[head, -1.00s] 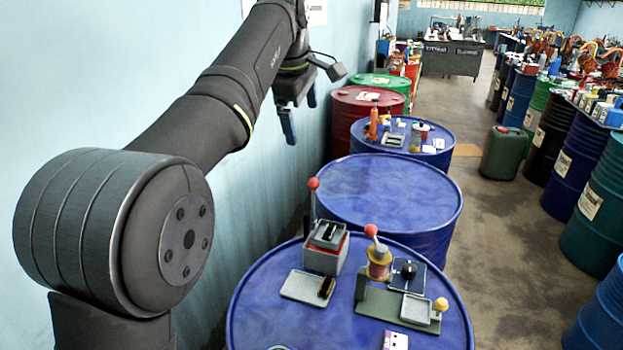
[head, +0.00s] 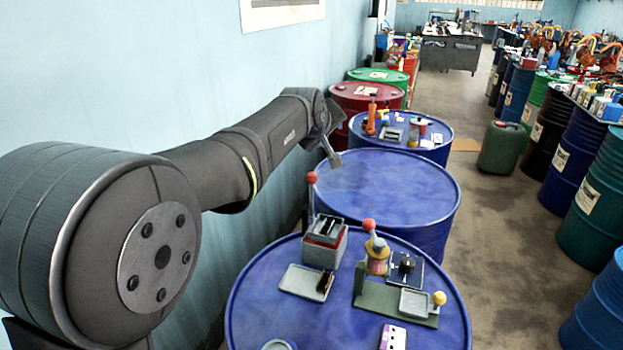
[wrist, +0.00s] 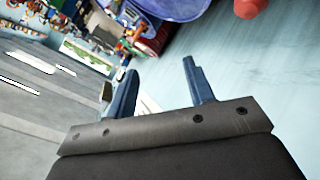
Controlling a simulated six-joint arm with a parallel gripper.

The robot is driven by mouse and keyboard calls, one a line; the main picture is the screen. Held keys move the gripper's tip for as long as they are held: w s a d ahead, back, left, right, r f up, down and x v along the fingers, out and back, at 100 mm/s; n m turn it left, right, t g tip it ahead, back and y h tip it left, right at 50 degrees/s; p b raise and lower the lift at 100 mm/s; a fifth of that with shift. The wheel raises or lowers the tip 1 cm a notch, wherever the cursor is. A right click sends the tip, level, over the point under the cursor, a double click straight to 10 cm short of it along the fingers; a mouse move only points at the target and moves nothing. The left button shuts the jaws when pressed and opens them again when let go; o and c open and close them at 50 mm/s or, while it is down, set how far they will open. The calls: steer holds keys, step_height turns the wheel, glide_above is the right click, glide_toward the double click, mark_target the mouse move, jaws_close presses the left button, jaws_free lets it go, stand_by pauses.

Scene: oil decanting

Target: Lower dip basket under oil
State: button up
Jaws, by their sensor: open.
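The dip station (head: 325,242) is a grey box with a red band, on the near blue drum. A dark basket-like piece (head: 326,226) sits at its top. An upright lever with a red ball (head: 311,178) rises at its back left. The oil inside cannot be seen. My gripper (wrist: 160,66) shows in the wrist view with its two blue fingers apart and nothing between them. A red ball (wrist: 250,7) shows at the wrist view's top edge.
A grey tray (head: 303,281) lies before the dip station. To its right stands a green-based device (head: 395,303) with a red-knobbed lever. A purple-white block (head: 392,337) lies in front. The drum behind (head: 385,185) is bare. The wall is close on the left.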

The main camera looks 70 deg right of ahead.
step_height(320, 180, down, 3)
steer(key=s+a+m+h, duration=0.1)
steer(key=s+m+h, duration=0.1)
steer(key=m+h, duration=0.1)
steer(key=m+t+h, duration=0.3)
glide_toward(310, 182)
steer(key=d, duration=0.3)
steer(key=w+d, duration=0.1)
steer(key=d, duration=0.3)
steer(key=w+d, duration=0.1)
steer(key=d, duration=0.3)
steer(key=shift+d+f, duration=0.2)
steer(key=shift+c, duration=0.2)
